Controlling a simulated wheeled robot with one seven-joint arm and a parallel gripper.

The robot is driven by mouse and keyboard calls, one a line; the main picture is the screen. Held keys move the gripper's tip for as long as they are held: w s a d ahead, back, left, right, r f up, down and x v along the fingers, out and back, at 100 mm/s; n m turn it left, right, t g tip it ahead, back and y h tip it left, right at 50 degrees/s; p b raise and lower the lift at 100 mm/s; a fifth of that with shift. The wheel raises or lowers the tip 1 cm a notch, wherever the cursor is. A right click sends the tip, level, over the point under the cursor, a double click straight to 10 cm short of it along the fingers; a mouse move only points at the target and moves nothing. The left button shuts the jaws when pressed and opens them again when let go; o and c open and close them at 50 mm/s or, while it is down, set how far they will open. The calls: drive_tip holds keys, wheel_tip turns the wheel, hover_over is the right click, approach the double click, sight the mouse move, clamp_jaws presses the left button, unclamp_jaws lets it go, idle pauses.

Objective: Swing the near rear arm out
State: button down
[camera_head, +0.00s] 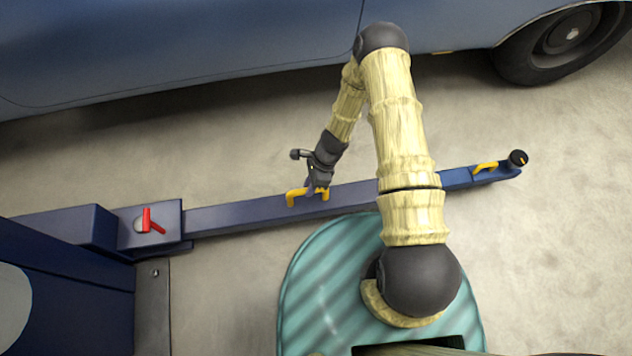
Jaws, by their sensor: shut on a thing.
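The long blue lift arm (240,214) runs from a pivot block at the left to a round black pad (518,158) at its right end. A yellow handle (295,197) stands up from the middle of the arm. A second yellow handle (485,167) sits near the pad. My gripper (318,190) is at the middle handle and shut on it; the fingertips are small and partly hidden by the wrist. My own arm hides a stretch of the lift arm right of the middle handle.
A red lever (152,221) sits on the pivot block (130,234), beside the dark blue post (70,285). A blue car (190,45) with a black wheel (565,40) stands along the top. Bare concrete floor (560,250) lies clear at the right and between lift arm and car.

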drive_tip(key=shift+s+a, duration=0.3)
drive_tip(key=shift+s, duration=0.4)
drive_tip(key=shift+d, duration=0.1)
drive_tip(key=c, duration=1.3)
unclamp_jaws()
drive_tip(key=shift+d, duration=0.1)
drive_tip(key=shift+w+d, duration=0.1)
drive_tip(key=shift+w, duration=0.1)
drive_tip(key=shift+w+d+r, duration=0.1)
drive_tip(key=shift+r, duration=0.2)
drive_tip(key=p+v, duration=0.6)
drive_tip(key=v, duration=1)
drive_tip(key=shift+d+r+p, duration=0.2)
drive_tip(key=shift+r+p, duration=0.1)
